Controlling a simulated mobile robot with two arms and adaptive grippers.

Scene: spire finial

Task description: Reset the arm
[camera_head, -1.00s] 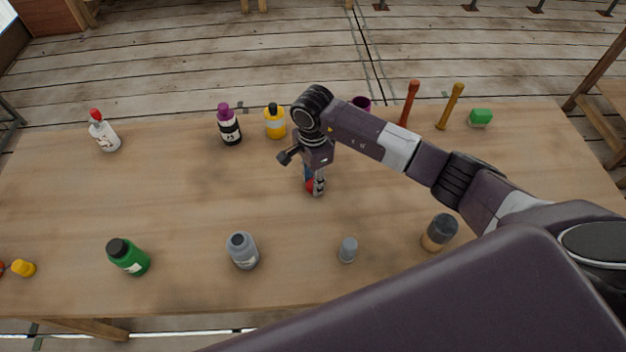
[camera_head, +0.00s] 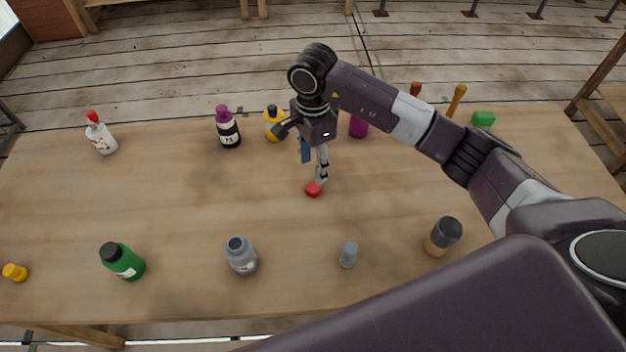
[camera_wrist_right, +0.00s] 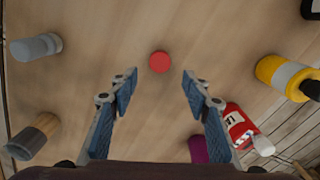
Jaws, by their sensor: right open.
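My right gripper (camera_head: 313,168) is above the middle of the wooden table (camera_head: 190,190), fingers pointing down. In the right wrist view its two fingers (camera_wrist_right: 158,88) are spread apart with nothing between them. A small red object (camera_head: 314,188) lies on the table just below the fingertips. In the right wrist view it is a round red piece (camera_wrist_right: 160,62) ahead of the open fingers and apart from them. My left gripper is in neither view.
Bottles stand around: white with red cap (camera_head: 102,138), purple-capped (camera_head: 228,130), yellow (camera_head: 273,128), purple (camera_head: 358,126), green (camera_head: 124,262), grey (camera_head: 241,256). A small grey piece (camera_head: 348,255) and a dark-topped jar (camera_head: 442,238) stand in front. A green block (camera_head: 484,118) lies at back right.

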